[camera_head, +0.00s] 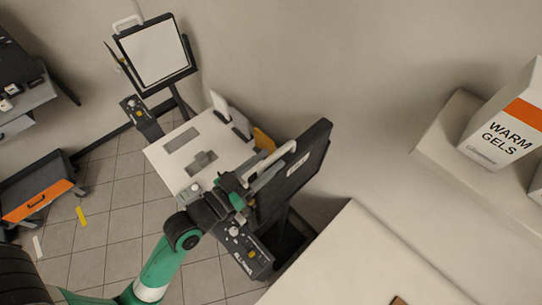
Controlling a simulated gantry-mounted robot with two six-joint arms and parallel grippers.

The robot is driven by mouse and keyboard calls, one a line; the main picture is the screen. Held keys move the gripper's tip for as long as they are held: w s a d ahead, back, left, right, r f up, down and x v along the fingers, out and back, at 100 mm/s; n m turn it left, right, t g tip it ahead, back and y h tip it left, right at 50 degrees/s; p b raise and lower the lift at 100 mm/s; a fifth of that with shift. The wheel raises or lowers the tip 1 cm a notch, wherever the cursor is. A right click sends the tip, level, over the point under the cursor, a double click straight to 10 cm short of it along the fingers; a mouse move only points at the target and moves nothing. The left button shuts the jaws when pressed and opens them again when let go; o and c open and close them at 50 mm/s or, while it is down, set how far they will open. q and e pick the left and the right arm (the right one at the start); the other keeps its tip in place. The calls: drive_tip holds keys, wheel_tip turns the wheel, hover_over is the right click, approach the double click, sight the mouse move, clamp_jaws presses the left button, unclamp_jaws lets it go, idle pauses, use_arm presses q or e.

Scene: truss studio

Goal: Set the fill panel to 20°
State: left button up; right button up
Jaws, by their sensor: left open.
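A dark flat panel (307,160) stands tilted at the center right, seen from its dark side. A white bar handle (275,163) runs along its left edge. Below it is a dark control box (246,256) with a knob, a yellow button and lettering that seems to read "FILL PANEL". My left gripper (247,188), on the green and white arm, is open at the lower end of the handle. I cannot tell whether it touches the handle. The gripper hides part of the panel's edge. No angle scale is readable. My right gripper is not in view.
A second panel (155,52) with a white face stands at the back left, with its own control box (142,116). A white table (180,159) lies between the panels. A "WARM GELS" box (506,120) is at right. An orange-fronted drawer unit (36,201) is at left.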

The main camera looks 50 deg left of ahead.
use_arm(q)
drive_tip(key=shift+w, duration=0.75)
drive_tip(key=shift+c, duration=0.2)
drive_tip(key=shift+a, duration=0.1)
clamp_jaws()
idle(0.6)
